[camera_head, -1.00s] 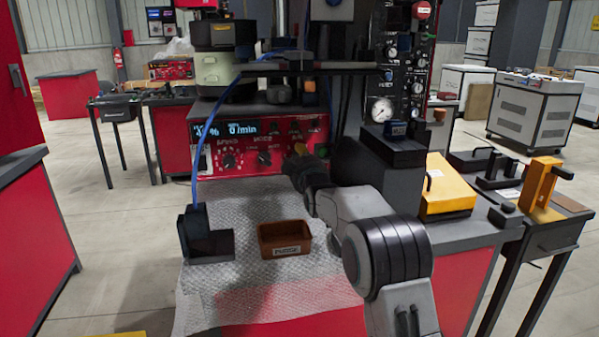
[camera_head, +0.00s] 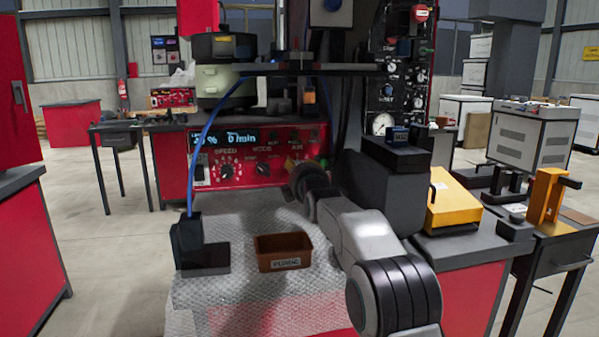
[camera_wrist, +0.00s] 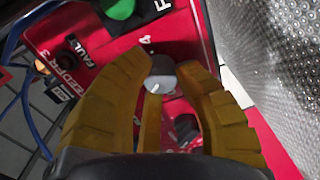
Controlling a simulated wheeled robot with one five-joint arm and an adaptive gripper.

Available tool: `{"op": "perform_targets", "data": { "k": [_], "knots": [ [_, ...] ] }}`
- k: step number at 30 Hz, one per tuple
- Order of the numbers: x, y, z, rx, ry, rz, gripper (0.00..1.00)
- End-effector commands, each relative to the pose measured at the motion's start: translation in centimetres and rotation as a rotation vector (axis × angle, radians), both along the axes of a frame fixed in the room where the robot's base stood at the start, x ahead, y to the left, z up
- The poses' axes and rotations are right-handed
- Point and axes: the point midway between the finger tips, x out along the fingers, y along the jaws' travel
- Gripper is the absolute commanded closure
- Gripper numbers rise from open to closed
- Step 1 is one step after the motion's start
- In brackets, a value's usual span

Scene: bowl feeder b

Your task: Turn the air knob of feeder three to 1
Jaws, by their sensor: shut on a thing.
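The red feeder control panel (camera_head: 240,160) stands at the back of the bench, with a lit display and the labels SPEED, MODE and AIR. My gripper (camera_head: 292,165) is at its right part, by the AIR label, and its dark body hides the knob there. In the wrist view the yellow fingers of my gripper (camera_wrist: 160,70) are closed around a round grey knob (camera_wrist: 161,83) with a short white pointer line. The red panel also shows there with FEEDER 3 and FAULT labels. The scale number the pointer faces cannot be read.
A brown bin (camera_head: 283,252) and a dark block (camera_head: 200,245) with a blue hose stand on the bubble-wrap-like mat (camera_head: 230,300). A green button (camera_wrist: 118,8) and a dark knob (camera_wrist: 186,128) are close to my fingers. A yellow box (camera_head: 450,205) stands right of my arm.

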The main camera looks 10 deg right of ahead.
Motion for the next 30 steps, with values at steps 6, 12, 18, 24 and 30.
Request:
{"op": "perform_targets", "data": {
  "k": [6, 12, 18, 24, 30],
  "knots": [
    [-0.06, 0.37, 0.58, -0.091, -0.015, 0.005, 1.0],
    [-0.06, 0.4, 0.54, -0.131, -0.014, 0.005, 1.0],
    [-0.05, 0.42, 0.5, -0.142, -0.013, 0.005, 1.0],
    [-0.05, 0.44, 0.47, -0.141, -0.013, 0.005, 1.0],
    [-0.04, 0.39, 0.36, -0.14, -0.01, 0.005, 0.6]
  ]
}}
